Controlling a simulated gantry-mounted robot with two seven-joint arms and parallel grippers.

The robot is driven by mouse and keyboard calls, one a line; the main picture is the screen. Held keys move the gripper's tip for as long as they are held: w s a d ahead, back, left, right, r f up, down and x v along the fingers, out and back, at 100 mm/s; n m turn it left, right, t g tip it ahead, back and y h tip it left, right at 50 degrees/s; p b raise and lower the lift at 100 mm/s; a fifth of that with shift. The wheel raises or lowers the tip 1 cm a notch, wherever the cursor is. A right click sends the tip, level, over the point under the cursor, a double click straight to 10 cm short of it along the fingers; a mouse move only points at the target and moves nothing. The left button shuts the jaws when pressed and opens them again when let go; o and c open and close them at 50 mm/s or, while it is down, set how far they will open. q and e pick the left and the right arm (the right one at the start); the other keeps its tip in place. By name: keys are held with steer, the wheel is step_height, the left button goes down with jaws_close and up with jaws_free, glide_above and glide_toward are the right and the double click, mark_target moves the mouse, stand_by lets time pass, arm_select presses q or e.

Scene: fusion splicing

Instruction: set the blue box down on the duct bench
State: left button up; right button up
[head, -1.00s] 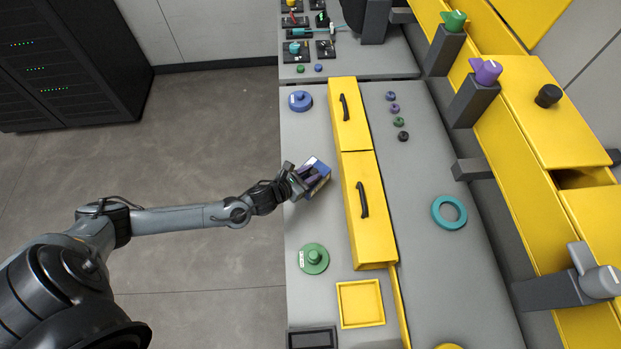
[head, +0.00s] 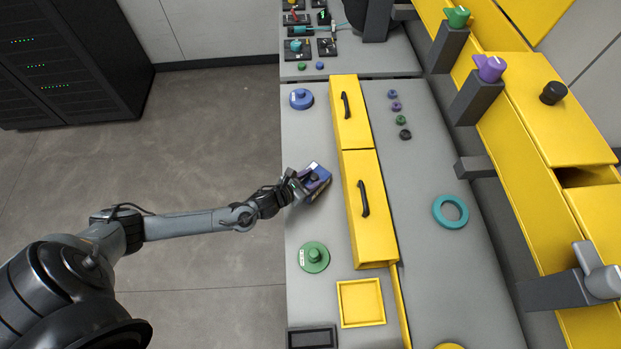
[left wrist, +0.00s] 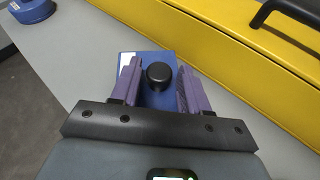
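In the left wrist view the box (left wrist: 152,98) has a round black knob (left wrist: 158,75) on top. My left gripper (head: 302,181) is at the box's left side. Its two purple fingers (left wrist: 159,68) stand on either side of the knob, with a visible gap at each side, so it is open. The box's near part is hidden under the gripper body. My right gripper is not in view.
The yellow duct with black handles (head: 368,215) runs close to the right of the box. A green knobbed disc (head: 314,257) and a yellow tray (head: 342,287) lie nearer. A blue round piece (head: 301,99) sits farther up. Bench around the box is clear.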

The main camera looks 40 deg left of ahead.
arm_select(q)
steer(key=shift+o, duration=0.7)
steer(key=shift+r, duration=0.15)
steer(key=p+v, duration=0.1)
steer(key=v, duration=1)
steer(key=s+d+r+n+g+y, duration=0.1)
steer(key=s+d+n+g, duration=0.2)
steer(key=d+n, duration=0.55)
steer(key=s+d+r+n+g, duration=0.2)
steer(key=d+n, duration=0.1)
steer(key=n, duration=1)
steer(key=s+r+n+g, duration=0.5)
steer(key=s+n, duration=0.4)
steer(key=n, duration=0.6)
steer(key=shift+a+r, duration=0.15)
steer(key=shift+a, duration=0.05)
